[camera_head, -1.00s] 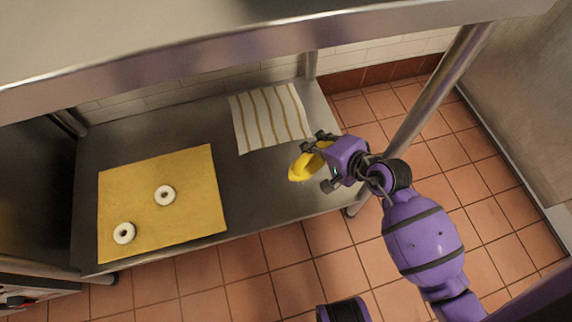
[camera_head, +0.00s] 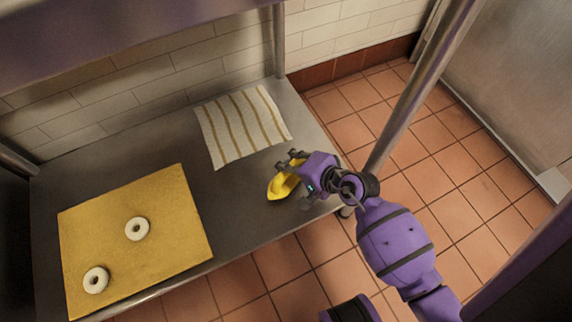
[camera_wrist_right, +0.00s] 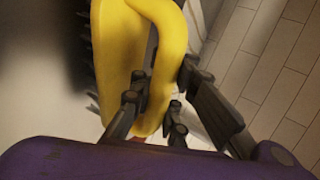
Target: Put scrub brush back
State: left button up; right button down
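The scrub brush (camera_head: 281,187) is yellow, with a looped handle and dark bristles. In the right wrist view, the yellow brush (camera_wrist_right: 171,45) fills the upper middle, and the fingertips of my right gripper (camera_wrist_right: 158,92) close around the handle. The dark bristles face left there. I cannot tell whether the brush touches the table. My left gripper is not in view.
The steel table (camera_head: 232,212) carries a yellow mat (camera_head: 170,215) with two white bagels (camera_head: 137,238) (camera_head: 96,289) and a striped cloth (camera_head: 240,125). A metal post (camera_head: 425,95) stands near my right arm. The table's middle is bare.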

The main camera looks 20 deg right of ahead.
jog(key=shift+f, duration=0.3)
jog(key=c, duration=1.7)
grip_release()
jog(key=shift+f, duration=0.1)
